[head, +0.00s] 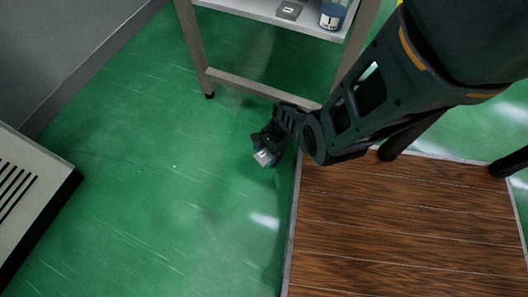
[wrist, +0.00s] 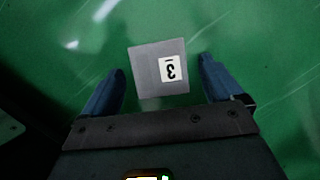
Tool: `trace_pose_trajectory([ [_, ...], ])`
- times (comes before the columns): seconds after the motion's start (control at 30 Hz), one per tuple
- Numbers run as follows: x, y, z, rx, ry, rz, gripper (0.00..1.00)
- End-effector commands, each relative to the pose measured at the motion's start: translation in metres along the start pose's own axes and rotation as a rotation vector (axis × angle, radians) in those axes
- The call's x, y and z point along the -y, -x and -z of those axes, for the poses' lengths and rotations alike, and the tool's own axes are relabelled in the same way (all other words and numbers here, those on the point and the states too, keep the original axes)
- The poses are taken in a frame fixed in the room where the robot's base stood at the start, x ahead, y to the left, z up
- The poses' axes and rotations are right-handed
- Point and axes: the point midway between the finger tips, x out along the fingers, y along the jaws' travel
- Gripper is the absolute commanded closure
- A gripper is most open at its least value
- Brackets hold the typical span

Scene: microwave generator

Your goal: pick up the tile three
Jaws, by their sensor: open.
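The tile three (wrist: 144,72) is a grey square block with a white label bearing a "3", which appears upside down in the wrist view. It lies between the two blue fingers of my gripper (wrist: 160,88), with a gap on each side, so the gripper is open around it or just above it; I cannot tell the exact height. In the head view my gripper (head: 265,150) points down beside the wooden platform, and the tile (head: 264,158) shows as a small pale block at its fingertips.
A wooden platform (head: 400,225) with a metal edge is right of my gripper. A shelf stand (head: 262,85) behind holds a dark grey block (head: 289,10) and a blue-and-white container (head: 333,14). A slotted pale box (head: 30,190) stands at left. Green floor between is clear.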

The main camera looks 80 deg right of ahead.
Motion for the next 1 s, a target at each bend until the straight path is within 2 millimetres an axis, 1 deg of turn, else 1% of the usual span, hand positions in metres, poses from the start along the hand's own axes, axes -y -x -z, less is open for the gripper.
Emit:
trace_pose_trajectory([
  [0.1, 0.0000, 0.0009, -0.0003, 0.000, 0.000, 0.000, 0.06],
  [0.13, 0.0000, 0.0009, -0.0003, 0.000, 0.000, 0.000, 0.08],
  [0.8, -0.0001, 0.0009, -0.0001, -0.001, 0.000, 0.000, 0.72],
  [1.0, 0.0001, 0.0015, -0.0003, -0.001, 0.001, 0.000, 0.73],
])
